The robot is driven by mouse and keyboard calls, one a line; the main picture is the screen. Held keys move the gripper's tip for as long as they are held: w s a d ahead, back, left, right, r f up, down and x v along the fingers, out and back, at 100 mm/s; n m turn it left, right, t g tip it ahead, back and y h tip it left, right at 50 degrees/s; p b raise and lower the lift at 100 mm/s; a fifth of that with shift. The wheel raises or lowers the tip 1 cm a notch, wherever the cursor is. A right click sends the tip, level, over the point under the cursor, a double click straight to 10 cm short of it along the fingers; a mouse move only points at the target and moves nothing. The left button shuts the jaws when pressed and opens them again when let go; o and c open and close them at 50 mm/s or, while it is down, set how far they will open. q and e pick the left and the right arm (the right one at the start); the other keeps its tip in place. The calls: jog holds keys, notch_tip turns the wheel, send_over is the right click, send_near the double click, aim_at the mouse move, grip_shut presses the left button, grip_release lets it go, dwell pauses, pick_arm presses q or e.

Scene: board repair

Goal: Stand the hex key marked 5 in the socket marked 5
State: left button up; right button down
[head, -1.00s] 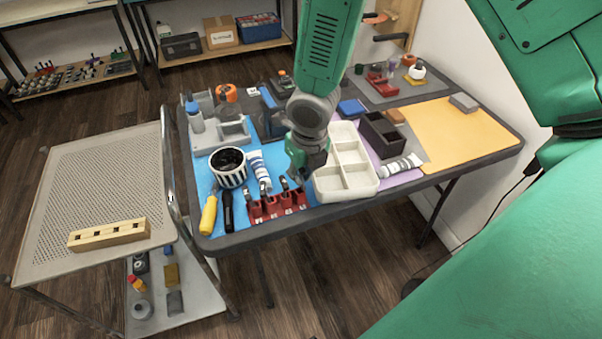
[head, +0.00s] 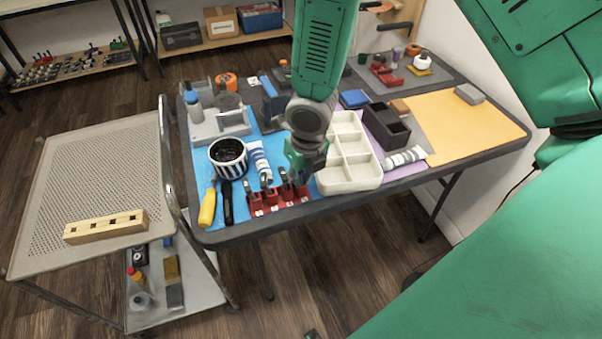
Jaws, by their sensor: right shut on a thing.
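The wooden block with several dark square sockets (head: 105,227) lies on the perforated top of the cart at the left. The red rack (head: 280,198) stands near the table's front edge, with several dark, upright pieces in it that look like hex keys. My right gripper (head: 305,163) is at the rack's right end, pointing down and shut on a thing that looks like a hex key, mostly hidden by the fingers. The number marks on keys and sockets are too small to read. My left gripper is not in view.
A striped cup (head: 228,168), a yellow-handled tool (head: 207,207) and a tube (head: 259,162) lie left of my gripper. A white compartment tray (head: 349,177) is close on its right. A gap separates the table from the cart (head: 100,170), whose top is otherwise clear.

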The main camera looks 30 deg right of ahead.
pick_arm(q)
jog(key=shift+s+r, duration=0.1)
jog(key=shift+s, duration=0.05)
pick_arm(e)
jog(key=shift+s+r, duration=0.1)
jog(key=shift+r, duration=0.15)
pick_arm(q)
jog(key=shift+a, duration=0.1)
pick_arm(e)
jog(key=shift+a+f, duration=0.15)
